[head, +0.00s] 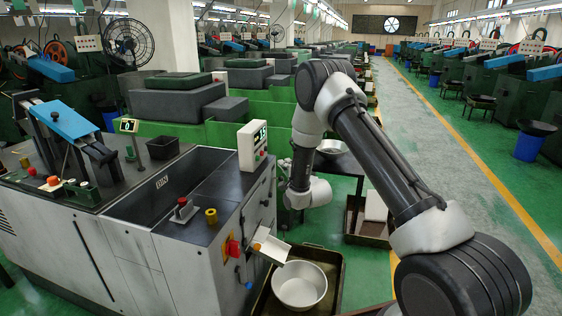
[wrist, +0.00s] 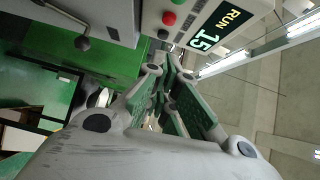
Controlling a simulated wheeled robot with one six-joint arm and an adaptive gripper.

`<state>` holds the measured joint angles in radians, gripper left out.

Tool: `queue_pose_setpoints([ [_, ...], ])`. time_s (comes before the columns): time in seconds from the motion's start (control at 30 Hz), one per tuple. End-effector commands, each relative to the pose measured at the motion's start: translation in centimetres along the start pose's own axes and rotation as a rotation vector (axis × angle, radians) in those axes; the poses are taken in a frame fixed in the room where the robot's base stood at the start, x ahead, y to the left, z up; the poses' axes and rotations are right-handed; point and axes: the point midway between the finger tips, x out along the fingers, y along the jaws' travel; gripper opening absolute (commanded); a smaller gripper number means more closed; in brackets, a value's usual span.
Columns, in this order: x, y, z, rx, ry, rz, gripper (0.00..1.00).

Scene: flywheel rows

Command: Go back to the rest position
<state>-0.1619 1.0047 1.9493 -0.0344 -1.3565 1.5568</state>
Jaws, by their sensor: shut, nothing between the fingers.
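My gripper (wrist: 162,68) shows in the wrist view with its fingers together and nothing between them. In the head view my arm bends down beside the machine, and the gripper is mostly hidden behind the wrist. The white control box (head: 252,146) stands on the machine's right edge, just left of my wrist. In the wrist view the control box (wrist: 182,18) is close above the fingertips, with a lit display reading RUN 15 and a red button. I cannot tell any contact between them.
The grey machine (head: 120,250) fills the left, with a small chute (head: 271,246) on its side. Below it a metal bowl (head: 299,285) sits in a dark tray (head: 333,290). Another tray (head: 368,240) lies behind my arm. The aisle (head: 450,150) at right is clear.

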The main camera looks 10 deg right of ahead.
Motion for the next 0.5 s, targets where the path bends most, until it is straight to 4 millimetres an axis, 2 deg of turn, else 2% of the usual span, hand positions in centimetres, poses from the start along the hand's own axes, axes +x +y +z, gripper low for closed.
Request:
queue_pose_setpoints([
  [0.2,-1.7,0.0,-0.1,0.0,0.0,0.0,0.0],
  [0.5,-1.8,0.0,-0.1,0.0,0.001,0.0,0.0],
])
